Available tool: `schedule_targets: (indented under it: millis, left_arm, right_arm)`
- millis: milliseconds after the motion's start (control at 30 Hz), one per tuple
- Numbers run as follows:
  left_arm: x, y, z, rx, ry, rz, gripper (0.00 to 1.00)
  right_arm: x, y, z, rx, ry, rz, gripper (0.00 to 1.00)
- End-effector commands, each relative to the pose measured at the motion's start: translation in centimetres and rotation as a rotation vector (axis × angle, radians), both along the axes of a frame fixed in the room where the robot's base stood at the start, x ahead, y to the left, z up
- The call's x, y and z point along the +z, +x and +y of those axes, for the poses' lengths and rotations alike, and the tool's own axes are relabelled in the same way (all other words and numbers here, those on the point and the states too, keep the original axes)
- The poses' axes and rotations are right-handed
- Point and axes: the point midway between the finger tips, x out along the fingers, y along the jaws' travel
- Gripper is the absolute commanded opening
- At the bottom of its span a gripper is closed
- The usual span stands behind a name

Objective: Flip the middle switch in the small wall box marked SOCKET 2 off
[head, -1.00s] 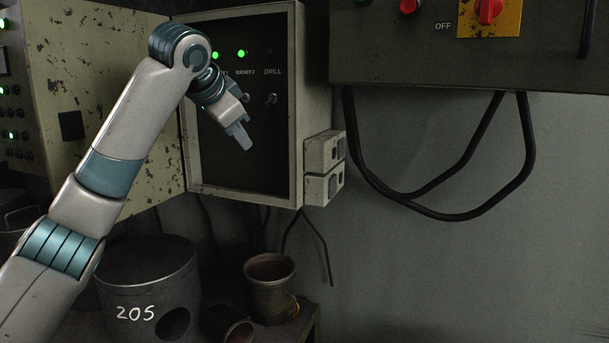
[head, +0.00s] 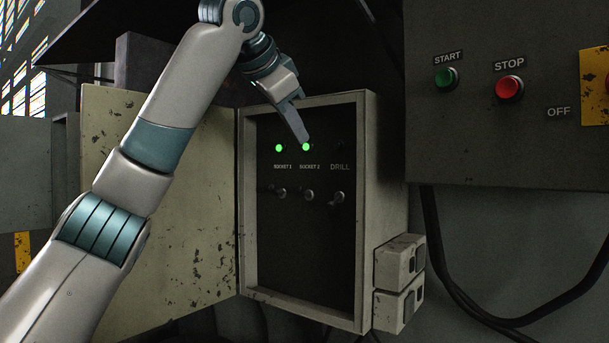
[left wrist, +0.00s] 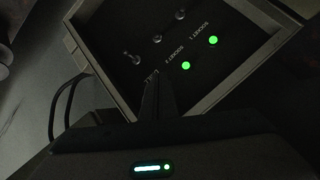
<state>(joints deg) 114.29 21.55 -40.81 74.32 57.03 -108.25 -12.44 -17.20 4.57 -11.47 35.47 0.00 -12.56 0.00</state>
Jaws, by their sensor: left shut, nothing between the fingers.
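The small wall box (head: 367,215) stands open, with three toggle switches in a row on its dark panel. The middle switch (head: 308,195) sits under the SOCKET 2 label (head: 310,167); the green SOCKET 2 lamp (head: 306,147) above it is lit. In the left wrist view the middle switch (left wrist: 158,39) is clear of the fingers; its lever direction is hard to tell. My left gripper (head: 303,138) is shut and empty, its tip above the switch row and close to the SOCKET 2 lamp in the picture. The left wrist view also shows its fingers (left wrist: 153,76). My right gripper is not in view.
The SOCKET 1 switch (head: 280,193) and DRILL switch (head: 338,197) flank the middle one. The SOCKET 1 lamp (head: 279,148) is lit green. The box door (head: 190,240) is swung open leftward. Outlets (head: 399,262) stick out at lower right. A larger control box (head: 500,140) hangs to the right.

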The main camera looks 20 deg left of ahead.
Motion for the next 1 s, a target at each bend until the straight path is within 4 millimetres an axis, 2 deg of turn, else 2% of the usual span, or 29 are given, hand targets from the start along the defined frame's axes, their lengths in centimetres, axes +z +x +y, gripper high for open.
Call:
schedule_targets:
  millis: [267,467,667,1000]
  left_arm:
    - [-0.1,0.2,-0.1,0.0,0.0,0.001,0.0]
    - [-0.8,1.3,-0.2,0.0,0.0,0.001,0.0]
    - [-2.2,3.5,-0.6,0.001,0.001,0.004,0.0]
    - [-5.6,8.3,-1.4,0.001,0.001,0.004,0.0]
  right_arm:
    - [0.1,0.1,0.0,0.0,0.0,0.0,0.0]
    - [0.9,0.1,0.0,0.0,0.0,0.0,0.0]
    - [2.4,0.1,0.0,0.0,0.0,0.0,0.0]
    - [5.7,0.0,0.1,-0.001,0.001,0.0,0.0]
